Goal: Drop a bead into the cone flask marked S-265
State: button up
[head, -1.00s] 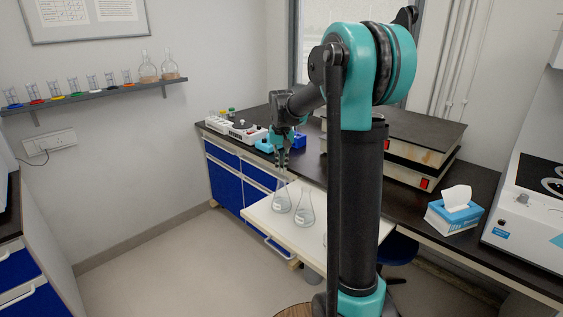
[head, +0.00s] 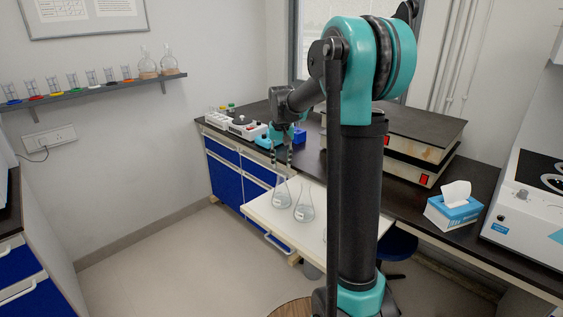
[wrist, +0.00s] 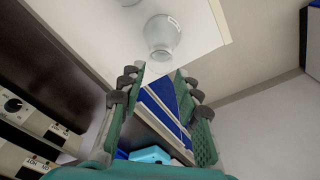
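Two clear cone flasks, a left one (head: 281,199) and a right one (head: 305,212), stand upright side by side on the white board. Each has a pale label, too small to read, so I cannot tell which is S-265. My gripper (head: 281,158) is above the left flask's neck, pointing down. In the wrist view my gripper (wrist: 158,88) is open, with nothing seen between its fingers. One flask (wrist: 162,36) shows beyond the fingertips there; I cannot tell which. No bead can be made out.
The white board (head: 260,217) juts out from the dark bench. A white device (head: 243,128) and small blue items (head: 299,136) are behind my gripper. A tissue box (head: 455,208) is on the right. Several glasses and two flasks stand on the wall shelf (head: 95,91).

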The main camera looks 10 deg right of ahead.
notch_tip(320, 180, up, 12)
jog(key=s, duration=0.1)
jog(key=shift+s, duration=0.25)
jog(key=shift+a, duration=0.1)
dwell(0.6)
jog(key=s+d+f+n+t, duration=0.1)
jog(key=s+d+f, duration=0.1)
jog(key=s+f, duration=1)
jog(key=s+d+f+t, duration=0.1)
jog(key=s+d+f, duration=0.1)
jog(key=s+f, duration=1.1)
jog(key=s, duration=0.4)
jog(key=shift+n+t, duration=0.4)
jog(key=shift+d, duration=0.2)
